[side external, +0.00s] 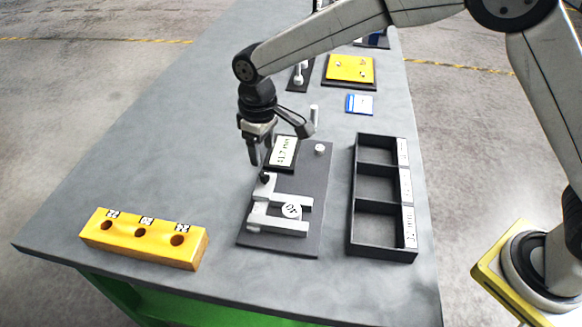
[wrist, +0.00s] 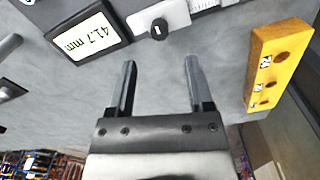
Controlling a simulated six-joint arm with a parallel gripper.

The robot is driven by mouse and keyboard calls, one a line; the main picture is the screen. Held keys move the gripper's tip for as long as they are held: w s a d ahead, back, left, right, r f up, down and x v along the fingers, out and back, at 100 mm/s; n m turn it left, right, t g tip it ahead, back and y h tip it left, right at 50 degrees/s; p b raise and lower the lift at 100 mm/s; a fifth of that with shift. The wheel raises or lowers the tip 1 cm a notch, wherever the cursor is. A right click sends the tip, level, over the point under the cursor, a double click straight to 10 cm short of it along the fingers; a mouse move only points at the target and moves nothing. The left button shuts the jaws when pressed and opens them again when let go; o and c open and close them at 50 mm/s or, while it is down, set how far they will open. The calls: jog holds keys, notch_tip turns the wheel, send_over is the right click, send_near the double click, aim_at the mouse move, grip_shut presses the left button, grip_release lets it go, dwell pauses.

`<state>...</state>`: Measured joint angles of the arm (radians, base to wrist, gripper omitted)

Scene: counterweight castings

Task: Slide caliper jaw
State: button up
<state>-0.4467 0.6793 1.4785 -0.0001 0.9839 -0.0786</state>
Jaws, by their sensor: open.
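The caliper (side external: 262,212) lies on a dark grey plate (side external: 318,190), its two pale jaws pointing right. A round white disc with a number label (side external: 291,210) sits between the jaws; I cannot tell whether both touch it. A black knob (side external: 265,178) stands at the caliper's far end; it also shows in the wrist view (wrist: 159,28). The display (side external: 283,152) behind it reads 41.7 mm in the wrist view (wrist: 90,31). My gripper (side external: 261,160) is open and empty, above the bench just left of the display. In the wrist view (wrist: 160,68) the knob lies beyond the fingertips.
A yellow block (side external: 145,245) with three labelled holes stands at the front left. A black tray (side external: 354,225) with three empty compartments stands right of the plate. A small white knob (side external: 320,148), a blue-and-white card (side external: 359,104) and a yellow panel (side external: 350,68) lie farther back.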

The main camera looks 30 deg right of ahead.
aim_at(264, 174)
jog(key=shift+f, duration=3.4)
grip_shut()
